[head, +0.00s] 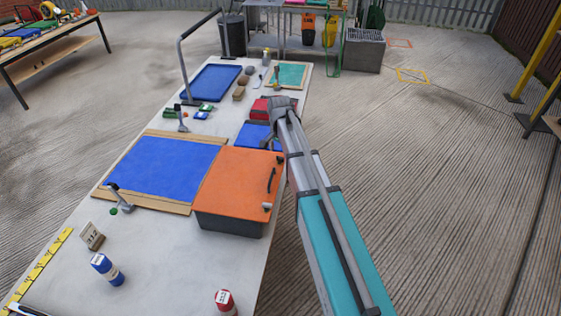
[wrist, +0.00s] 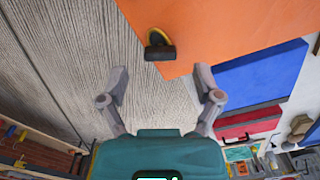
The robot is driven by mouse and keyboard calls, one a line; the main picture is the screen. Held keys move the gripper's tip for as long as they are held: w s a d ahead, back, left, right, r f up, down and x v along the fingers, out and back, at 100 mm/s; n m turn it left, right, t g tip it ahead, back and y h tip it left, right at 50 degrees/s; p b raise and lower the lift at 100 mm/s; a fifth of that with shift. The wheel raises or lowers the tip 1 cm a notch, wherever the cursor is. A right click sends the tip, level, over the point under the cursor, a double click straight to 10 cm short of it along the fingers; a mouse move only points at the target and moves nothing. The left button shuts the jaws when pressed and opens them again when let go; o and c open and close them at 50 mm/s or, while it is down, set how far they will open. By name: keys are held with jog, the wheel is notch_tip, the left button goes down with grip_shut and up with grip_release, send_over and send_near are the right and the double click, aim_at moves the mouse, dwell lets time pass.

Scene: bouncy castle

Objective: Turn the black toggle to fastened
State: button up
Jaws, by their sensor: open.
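The black toggle (wrist: 160,48) sits near a corner of the orange lid (wrist: 215,25) in the wrist view, with a yellow part beside it. A small dark fitting, likely this toggle (head: 280,160), shows at the lid's far right corner in the head view. The lid (head: 235,183) lies on a dark grey box (head: 228,224). My gripper (wrist: 161,78) is open and empty, its fingers apart on either side below the toggle in the picture and not touching it. In the head view, the end of my arm is over the table's right edge, beyond the box.
A blue bin (head: 255,135) and a red bin (head: 260,108) stand beyond the box. A blue panel (head: 165,167) in a wooden frame lies left of it. A blue bottle (head: 107,270) and red bottle (head: 225,301) stand nearer. The floor right of the table (head: 430,200) is clear.

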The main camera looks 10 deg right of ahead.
aim_at(280, 160)
jog(key=shift+f+b, duration=1.2)
jog(key=shift+f, duration=0.25)
jog(key=shift+c, duration=0.3)
jog(key=c, duration=1.1)
